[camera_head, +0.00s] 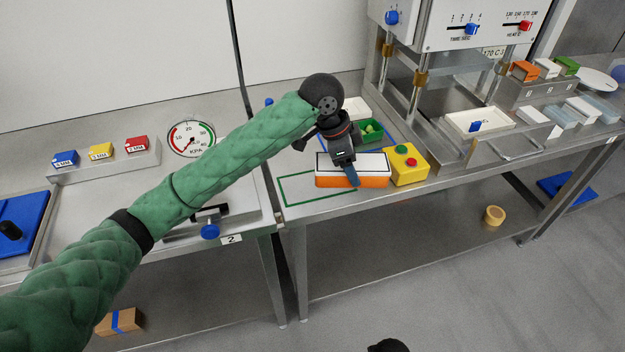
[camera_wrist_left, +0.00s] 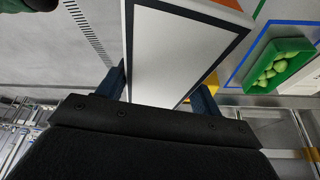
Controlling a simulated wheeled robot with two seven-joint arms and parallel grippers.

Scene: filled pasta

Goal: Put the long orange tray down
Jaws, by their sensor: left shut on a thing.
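The long orange tray (camera_head: 352,182) has orange sides and a white top with a dark border. It is at the front of the right bench, over or just right of a green outlined rectangle (camera_head: 302,190). I cannot tell whether its underside touches the bench. My left gripper (camera_head: 352,172) reaches down from above and is shut on the tray, fingers across its narrow width. In the left wrist view the tray (camera_wrist_left: 180,55) sits between the blue fingers, and part of it is hidden behind the gripper body.
A yellow box (camera_head: 408,166) with red and green buttons stands close at the tray's right. A green tray (camera_head: 371,131) with green pieces is behind, within a blue outline. A steel press (camera_head: 440,95) stands back right. The green outline's left part is clear.

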